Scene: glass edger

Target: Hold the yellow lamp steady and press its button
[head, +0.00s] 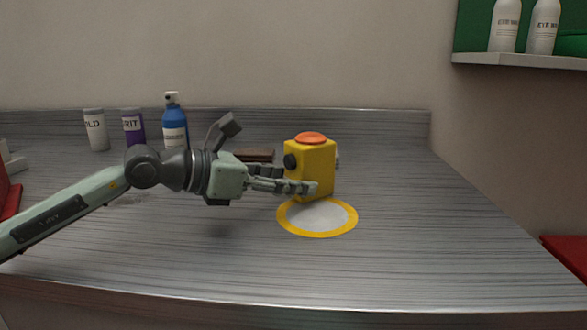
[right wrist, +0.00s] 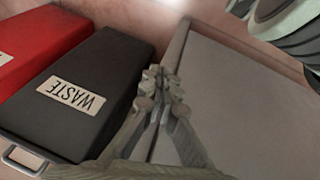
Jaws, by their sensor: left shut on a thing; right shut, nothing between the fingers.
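The yellow lamp (head: 310,170) stands upright in the head view, at the back edge of a yellow ring with a pale centre (head: 318,217). Its orange button (head: 311,138) is on top, and a dark round knob is on its left side. My left gripper (head: 300,187) reaches in from the left and is shut on the lower part of the lamp. One finger crosses the lamp's front; the other is hidden. My right gripper (right wrist: 158,85) shows only in the right wrist view. It is shut and empty, away from the lamp.
A white bottle (head: 95,130), a purple bottle (head: 133,127) and a blue spray bottle (head: 174,122) stand at the back left. A brown block (head: 254,155) lies behind my left gripper. The counter right of the lamp is clear. A black WASTE bin (right wrist: 80,95) shows beside my right gripper.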

